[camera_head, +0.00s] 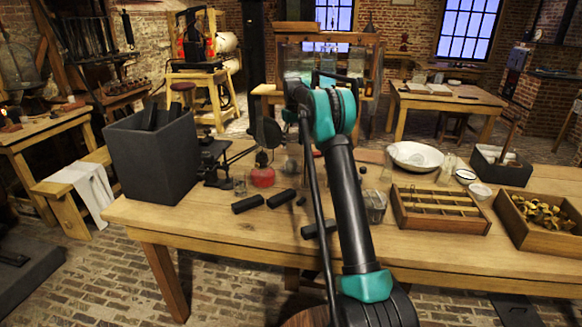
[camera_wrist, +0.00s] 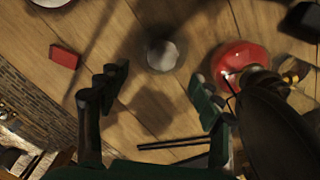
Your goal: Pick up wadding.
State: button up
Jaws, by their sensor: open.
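A small pale grey rounded piece (camera_wrist: 162,55), which looks like the wadding, shows on the wooden table in the wrist view. It is blurred, and I cannot tell whether it lies bare or in a small glass. My gripper (camera_wrist: 157,95) is open, with one dark finger on each side of the picture and nothing between the tips. The pale piece is just beyond the fingertips, roughly centred between them, apart from both. In the head view my arm hides the gripper, and I cannot make out the wadding there.
A red lamp (camera_wrist: 240,58) stands close to the right finger. A red block (camera_wrist: 64,57) lies left. Thin dark rods (camera_wrist: 180,150) lie between the fingers, nearer the palm. On the table (camera_head: 210,222) are black cylinders (camera_head: 248,203), a divided wooden tray (camera_head: 440,222) and a white bowl (camera_head: 415,156).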

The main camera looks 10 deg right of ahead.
aim_at(291, 160)
notch_tip(291, 160, down, 5)
jog(key=shift+f, duration=0.1)
jog(key=shift+w+a+f, duration=0.1)
jog(key=shift+a+f, duration=0.1)
jog(key=shift+f, duration=1.1)
jog(key=shift+a+f, duration=0.15)
jog(key=shift+f, duration=1.15)
jog(key=shift+c, duration=0.6)
jog(key=c, duration=0.9)
notch_tip(291, 160, up, 20)
